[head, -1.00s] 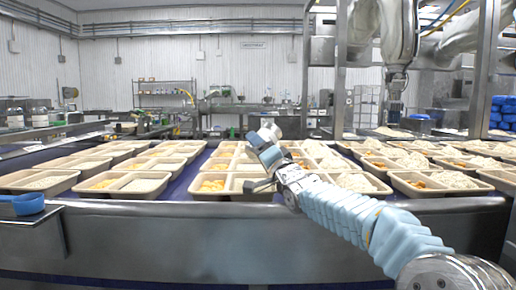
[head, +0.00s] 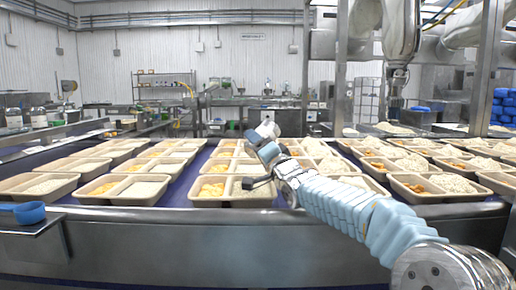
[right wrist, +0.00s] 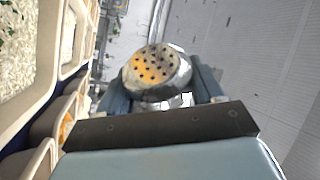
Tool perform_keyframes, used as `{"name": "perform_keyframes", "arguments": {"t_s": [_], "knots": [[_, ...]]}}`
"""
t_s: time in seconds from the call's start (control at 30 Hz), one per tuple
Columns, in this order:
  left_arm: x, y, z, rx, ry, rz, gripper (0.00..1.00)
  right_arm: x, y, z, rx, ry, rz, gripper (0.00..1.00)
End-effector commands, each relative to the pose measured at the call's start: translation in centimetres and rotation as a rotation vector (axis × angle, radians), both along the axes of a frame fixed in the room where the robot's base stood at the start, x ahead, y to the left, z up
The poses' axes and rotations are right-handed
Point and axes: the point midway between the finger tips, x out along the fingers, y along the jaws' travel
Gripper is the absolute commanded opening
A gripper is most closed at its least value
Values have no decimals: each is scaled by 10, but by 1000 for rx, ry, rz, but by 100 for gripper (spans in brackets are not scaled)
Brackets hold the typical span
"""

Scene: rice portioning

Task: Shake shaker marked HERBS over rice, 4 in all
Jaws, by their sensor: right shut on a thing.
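My right gripper (head: 267,148) is shut on a metal shaker (head: 267,130) and holds it above the trays. In the right wrist view, the shaker (right wrist: 157,66) sits between the two fingers (right wrist: 162,90), its domed lid with several dark holes facing the camera. No HERBS marking is readable. Below the gripper in the head view is a beige tray (head: 232,204) with orange pieces in its left part and rice (head: 252,191) in its right part. In the right wrist view, rice (right wrist: 22,55) with a few green flecks shows at the left edge. My left gripper is out of view.
Several similar trays with rice and orange food stand in rows on the blue belt (head: 185,190). A steel rail (head: 190,235) runs along the front. A blue scoop (head: 25,212) lies on a side shelf at left. A steel post (head: 482,70) stands at right.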

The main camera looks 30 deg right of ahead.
Motion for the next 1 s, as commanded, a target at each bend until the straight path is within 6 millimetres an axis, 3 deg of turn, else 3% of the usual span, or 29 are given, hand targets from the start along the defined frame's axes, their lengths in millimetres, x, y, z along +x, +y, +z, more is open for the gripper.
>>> {"name": "perform_keyframes", "arguments": {"t_s": [0.33, 0.7, 0.83, 1.0], "knots": [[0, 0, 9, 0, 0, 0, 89, -1, 0, 11, 0, -4, 1, 33], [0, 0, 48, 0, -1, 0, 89, -1, 0, 53, 0, -4, 1, 33], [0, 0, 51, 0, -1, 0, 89, -1, 1, 57, 3, -3, 0, 33], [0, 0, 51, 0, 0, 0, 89, 0, 3, 62, 191, 39, 4, 33]]}}
